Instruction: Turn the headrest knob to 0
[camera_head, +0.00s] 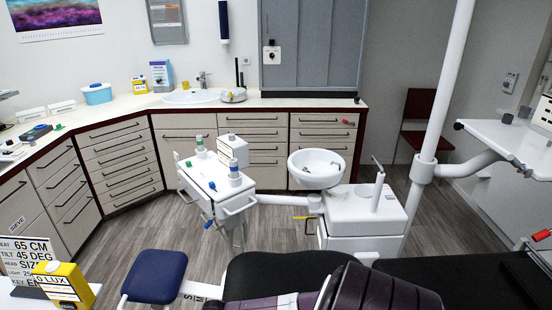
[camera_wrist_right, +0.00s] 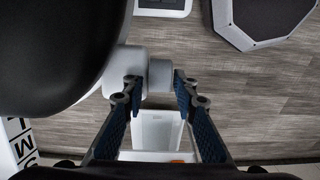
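In the right wrist view a small grey cylindrical knob (camera_wrist_right: 160,74) sticks out from a white round hub (camera_wrist_right: 130,59) beside a large dark rounded pad (camera_wrist_right: 55,50). It may be the headrest knob; no pointer or 0 mark is readable on it. My right gripper (camera_wrist_right: 158,90) is open, with one blue-padded finger on each side of the knob's near end. I see a gap on both sides and cannot tell how deep the knob sits between the tips. In the head view the knob is not visible, and neither gripper shows.
In the head view, a blue pad (camera_head: 157,275) and black chair cushion (camera_head: 275,272) are at the bottom. A printed sign (camera_head: 30,258) and yellow box (camera_head: 64,284) stand at lower left. The instrument cart (camera_head: 212,172) and white basin (camera_head: 316,167) stand mid-room; the left floor is clear.

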